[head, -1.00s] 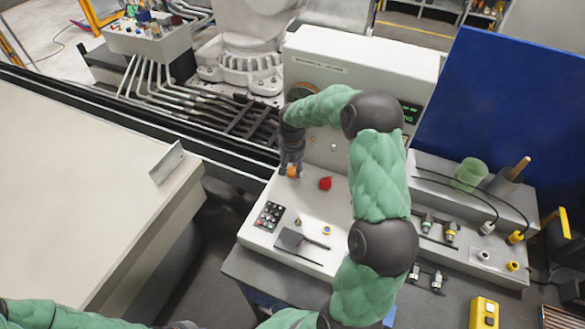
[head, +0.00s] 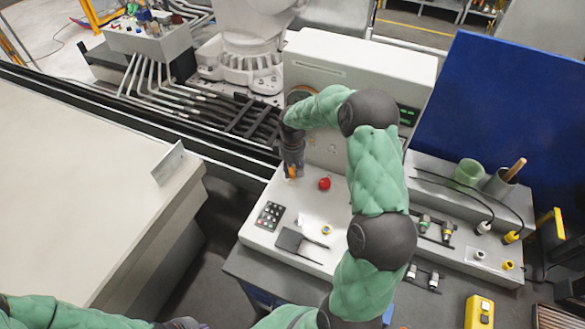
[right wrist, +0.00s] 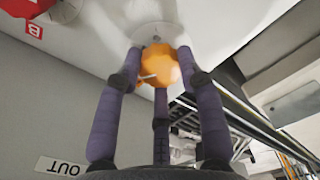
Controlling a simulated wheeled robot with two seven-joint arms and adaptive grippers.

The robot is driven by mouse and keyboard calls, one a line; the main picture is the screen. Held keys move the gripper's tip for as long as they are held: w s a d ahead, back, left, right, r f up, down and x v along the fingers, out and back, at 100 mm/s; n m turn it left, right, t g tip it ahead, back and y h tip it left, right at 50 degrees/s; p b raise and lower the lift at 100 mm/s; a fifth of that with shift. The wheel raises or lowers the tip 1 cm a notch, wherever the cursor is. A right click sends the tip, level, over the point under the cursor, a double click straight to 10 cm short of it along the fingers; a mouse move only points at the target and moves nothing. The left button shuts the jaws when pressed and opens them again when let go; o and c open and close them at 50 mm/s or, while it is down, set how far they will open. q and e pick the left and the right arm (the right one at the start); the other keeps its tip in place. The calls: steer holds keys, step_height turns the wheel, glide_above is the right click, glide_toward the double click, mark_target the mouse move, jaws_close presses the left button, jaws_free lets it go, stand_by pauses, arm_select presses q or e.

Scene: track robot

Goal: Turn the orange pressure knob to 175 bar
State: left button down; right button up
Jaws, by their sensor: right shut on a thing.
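The orange knob (right wrist: 160,66) sits on a round white plate on the console face in the right wrist view, with a pale pointer mark on it. In the head view only a bit of the orange knob (head: 292,172) shows below my right gripper (head: 292,165). My right gripper, also in the right wrist view (right wrist: 160,68), has its dark fingers closed around the knob. A gauge (head: 299,95) on the upright panel is mostly hidden by my right arm, so its reading cannot be seen. My left arm shows at the lower left; its gripper cannot be made out.
A red button (head: 324,184) is just right of the knob. A keypad (head: 269,215) and a dark flat plate (head: 289,240) are on the console front. A green cup (head: 467,173) stands on the right-hand bench. A white table (head: 80,190) fills the left.

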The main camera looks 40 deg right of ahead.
mark_target(293, 171)
stand_by(0.4)
steer(key=o, duration=1.2)
steer(key=shift+c, duration=0.2)
step_height(293, 171, up, 12)
